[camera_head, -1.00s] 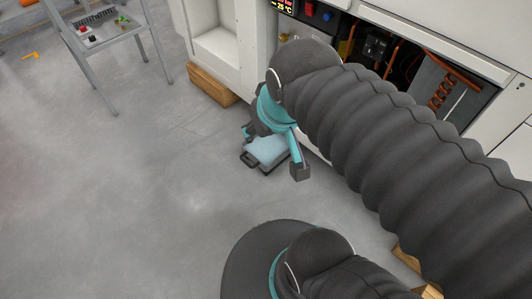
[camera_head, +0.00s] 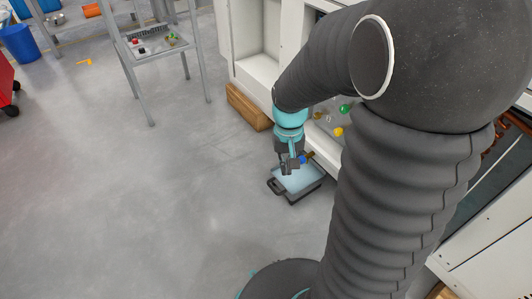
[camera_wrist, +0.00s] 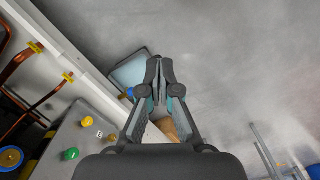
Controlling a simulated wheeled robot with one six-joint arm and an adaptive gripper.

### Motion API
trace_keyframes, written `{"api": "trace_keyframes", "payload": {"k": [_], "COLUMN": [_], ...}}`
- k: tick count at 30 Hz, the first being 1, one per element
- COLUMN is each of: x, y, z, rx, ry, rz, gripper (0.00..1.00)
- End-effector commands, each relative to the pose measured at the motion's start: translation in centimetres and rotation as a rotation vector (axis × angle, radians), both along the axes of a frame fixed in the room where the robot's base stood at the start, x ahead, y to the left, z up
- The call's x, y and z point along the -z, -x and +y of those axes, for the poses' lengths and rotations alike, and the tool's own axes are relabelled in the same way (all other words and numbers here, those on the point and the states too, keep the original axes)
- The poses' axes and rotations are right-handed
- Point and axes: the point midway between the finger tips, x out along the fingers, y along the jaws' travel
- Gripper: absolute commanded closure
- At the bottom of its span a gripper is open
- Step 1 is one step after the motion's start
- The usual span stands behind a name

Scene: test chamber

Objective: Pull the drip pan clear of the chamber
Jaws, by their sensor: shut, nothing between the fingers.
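The drip pan (camera_head: 308,192) lies on the floor beside the chamber (camera_head: 262,72), a shallow dark-rimmed pan with a pale blue inside. Its dark handle (camera_head: 275,187) points left, away from the chamber. My gripper (camera_head: 288,168) is over the pan in the head view, fingers shut and empty; I cannot tell its exact height. In the wrist view the shut fingers (camera_wrist: 158,62) cover the right part of the pan (camera_wrist: 142,52). A blue-ended fitting (camera_head: 303,160) shows at the chamber side of the pan. My arm hides much of the chamber front.
A wooden block (camera_head: 248,106) lies under the chamber's edge. A grey metal stand (camera_head: 150,60) with small items is at the upper left. A panel with green and yellow knobs (camera_wrist: 72,153) is close to my gripper. The floor left of the pan is clear.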

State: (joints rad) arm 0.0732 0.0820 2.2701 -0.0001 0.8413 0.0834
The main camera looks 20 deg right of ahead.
Motion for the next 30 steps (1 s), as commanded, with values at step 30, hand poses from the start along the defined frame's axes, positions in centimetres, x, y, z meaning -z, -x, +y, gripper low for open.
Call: {"api": "trace_keyframes", "payload": {"k": [30], "x": [29.2], "y": [-15.7], "z": [-4.3], "rx": [0.773], "ry": [0.059], "rz": [0.078], "gripper": [1.00]}}
